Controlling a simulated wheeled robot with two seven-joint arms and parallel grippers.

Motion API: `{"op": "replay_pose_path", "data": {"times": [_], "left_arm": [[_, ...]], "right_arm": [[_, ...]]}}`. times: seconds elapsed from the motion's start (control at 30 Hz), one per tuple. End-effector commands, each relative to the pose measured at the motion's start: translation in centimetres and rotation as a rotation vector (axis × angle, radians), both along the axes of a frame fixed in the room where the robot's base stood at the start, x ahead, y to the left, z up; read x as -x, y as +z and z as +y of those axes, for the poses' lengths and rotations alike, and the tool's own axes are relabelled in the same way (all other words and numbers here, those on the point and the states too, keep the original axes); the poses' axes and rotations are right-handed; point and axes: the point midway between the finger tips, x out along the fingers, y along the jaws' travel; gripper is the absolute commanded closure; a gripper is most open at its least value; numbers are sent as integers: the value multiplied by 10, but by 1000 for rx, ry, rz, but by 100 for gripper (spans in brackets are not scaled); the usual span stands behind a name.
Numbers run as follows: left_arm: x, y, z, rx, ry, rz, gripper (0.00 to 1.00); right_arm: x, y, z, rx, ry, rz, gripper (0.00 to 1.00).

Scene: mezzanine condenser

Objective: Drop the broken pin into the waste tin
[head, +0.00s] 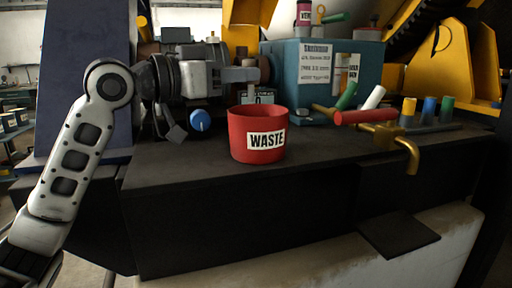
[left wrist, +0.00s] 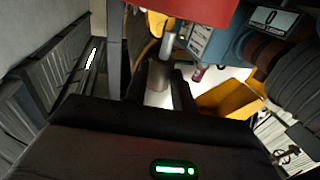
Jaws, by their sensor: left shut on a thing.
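The red waste tin (head: 257,155), labelled WASTE, stands upright on the dark bench top. Part of its red wall shows at the top of the left wrist view (left wrist: 195,10). My left gripper (head: 254,75) is just above and behind the tin's rim in the head view. In the left wrist view, its dark fingers (left wrist: 160,88) are shut on a short brownish-grey cylindrical piece (left wrist: 158,76), which looks like the broken pin. The piece is apart from the tin. Whether it is directly over the opening I cannot tell. My right gripper is not in view.
A blue labelled box (head: 322,70) stands behind the tin. To the right are a red-handled piece (head: 372,117), a brass tap-like fitting (head: 398,146) and several coloured cylinders (head: 429,109). A blue knob (head: 200,120) is left of the tin. The bench front is clear.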

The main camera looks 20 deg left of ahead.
Motion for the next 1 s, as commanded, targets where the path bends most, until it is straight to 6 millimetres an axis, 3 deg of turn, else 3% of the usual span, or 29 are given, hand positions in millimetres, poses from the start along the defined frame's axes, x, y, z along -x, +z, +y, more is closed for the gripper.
{"op": "replay_pose_path", "data": {"times": [0.3, 0.33, 0.4, 0.77, 1.0], "left_arm": [[0, -4, 0, 0, 0, -1, 97], [0, -4, 0, 0, 0, -1, 68], [0, -4, 0, 0, -1, -1, 49], [3, -5, 2, 0, 0, 0, 48], [32, -8, 30, -3, 5, -3, 48]], "right_arm": [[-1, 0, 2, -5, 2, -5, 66], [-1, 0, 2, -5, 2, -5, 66], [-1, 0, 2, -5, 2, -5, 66], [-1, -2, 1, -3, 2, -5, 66], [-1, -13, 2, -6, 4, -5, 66]]}}
